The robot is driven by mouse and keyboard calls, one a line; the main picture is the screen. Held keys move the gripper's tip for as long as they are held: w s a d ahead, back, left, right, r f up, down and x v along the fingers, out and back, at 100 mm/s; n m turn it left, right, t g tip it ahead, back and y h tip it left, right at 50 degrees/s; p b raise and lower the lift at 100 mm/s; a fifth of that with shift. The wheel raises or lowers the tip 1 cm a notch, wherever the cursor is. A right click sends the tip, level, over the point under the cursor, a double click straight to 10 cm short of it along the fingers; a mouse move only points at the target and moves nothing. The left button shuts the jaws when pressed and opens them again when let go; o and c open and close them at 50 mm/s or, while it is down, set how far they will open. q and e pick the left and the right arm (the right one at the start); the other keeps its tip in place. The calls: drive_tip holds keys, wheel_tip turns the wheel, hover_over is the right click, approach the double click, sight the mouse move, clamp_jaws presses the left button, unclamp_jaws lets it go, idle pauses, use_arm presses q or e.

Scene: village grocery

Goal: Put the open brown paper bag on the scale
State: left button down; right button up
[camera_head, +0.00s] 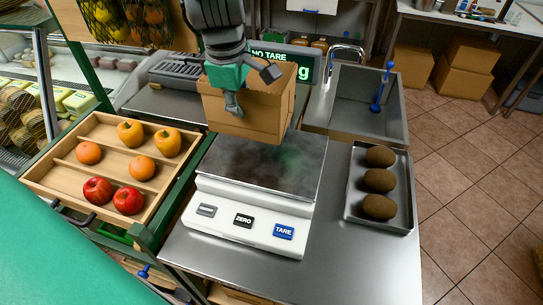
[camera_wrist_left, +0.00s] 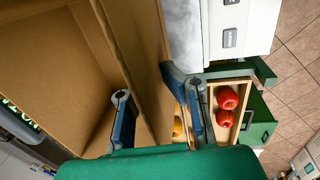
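The open brown paper bag (camera_head: 245,112) is at the back edge of the scale, upright with a slight tilt, its mouth up. It appears to hang just above or behind the plate; the gap is hard to judge. The scale (camera_head: 262,170) has a dark, bare metal plate and a white front with buttons; part of it also shows in the left wrist view (camera_wrist_left: 230,38). My left gripper (camera_head: 252,88) comes down from above with its fingers on either side of a bag wall, seemingly gripping it. The bag (camera_wrist_left: 50,75) fills the left of the wrist view. My right gripper is out of view.
A wooden crate (camera_head: 72,178) with apples and orange and yellow fruit stands left of the scale. A metal tray (camera_head: 402,215) with brown round items lies to its right. A display (camera_head: 302,58) and a sink (camera_head: 372,108) are behind. The front right steel counter is clear.

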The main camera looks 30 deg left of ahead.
use_arm(q)
drive_tip(key=f, duration=0.5)
drive_tip(key=d+f+b, duration=0.1)
drive_tip(key=f, duration=0.2)
drive_tip(key=shift+s+f, duration=0.2)
drive_tip(key=shift+a+f, duration=0.1)
drive_tip(key=shift+f, duration=0.25)
drive_tip(key=shift+a+f, duration=0.15)
drive_tip(key=shift+a, duration=0.15)
drive_tip(key=c, duration=1.8)
unclamp_jaws()
drive_tip(key=shift+o, duration=0.4)
drive_tip(key=shift+d, duration=0.15)
drive_tip(key=shift+d, duration=0.15)
